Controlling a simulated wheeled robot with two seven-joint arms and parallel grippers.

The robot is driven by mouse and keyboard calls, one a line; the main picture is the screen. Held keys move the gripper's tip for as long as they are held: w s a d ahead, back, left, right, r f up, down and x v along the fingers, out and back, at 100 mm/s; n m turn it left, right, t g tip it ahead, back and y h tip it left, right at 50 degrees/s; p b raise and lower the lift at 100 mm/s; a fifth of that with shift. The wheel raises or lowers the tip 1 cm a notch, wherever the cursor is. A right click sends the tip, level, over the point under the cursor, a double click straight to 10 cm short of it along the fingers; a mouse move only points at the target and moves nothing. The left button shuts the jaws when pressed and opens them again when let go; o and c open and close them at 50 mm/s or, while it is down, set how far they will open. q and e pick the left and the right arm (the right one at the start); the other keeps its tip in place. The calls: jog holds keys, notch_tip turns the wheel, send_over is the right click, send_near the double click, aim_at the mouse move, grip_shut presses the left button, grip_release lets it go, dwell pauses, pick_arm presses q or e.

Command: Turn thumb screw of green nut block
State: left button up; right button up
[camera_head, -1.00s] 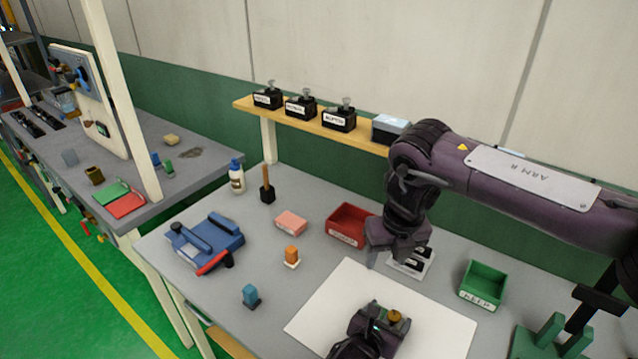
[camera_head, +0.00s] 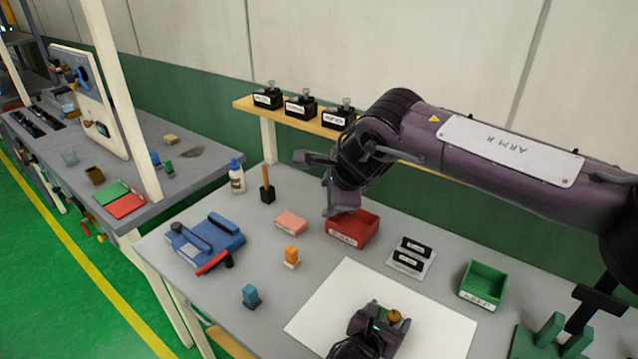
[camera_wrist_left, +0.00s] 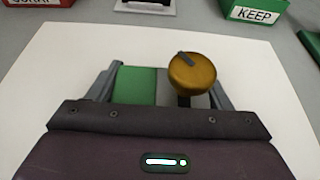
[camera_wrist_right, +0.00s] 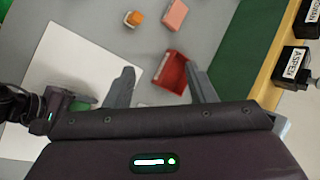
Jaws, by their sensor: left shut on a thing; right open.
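The green nut block (camera_wrist_left: 136,86) sits between the fingers of my left gripper (camera_wrist_left: 150,82), which is shut on it over the white sheet. Its brass thumb screw (camera_wrist_left: 193,72) stands at the block's right side, with a dark mark on its round top. My right gripper (camera_head: 314,184) is open and empty, above the bench near the red bin. In the right wrist view its spread fingers (camera_wrist_right: 163,85) are apart from the block (camera_wrist_right: 84,103).
The red bin (camera_head: 368,232) stands behind the white sheet (camera_head: 310,318); the green KEEP bin (camera_head: 484,283) is to the right. A pale tray with black pieces (camera_head: 412,257) lies between them. An orange piece (camera_head: 291,255) and a pink block (camera_head: 291,222) stand left.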

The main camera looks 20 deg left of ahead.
jog(key=shift+w+a+r+n+t+y, duration=0.1)
jog(key=shift+a+r+n+t+y, duration=0.1)
jog(key=shift+a+r+n, duration=0.5)
jog(key=shift+w+a+r+n+t+y, duration=0.15)
jog(key=shift+a+r+n, duration=0.25)
jog(key=shift+n, duration=0.5)
jog(key=shift+s+f, duration=0.1)
jog(key=shift+s, duration=0.05)
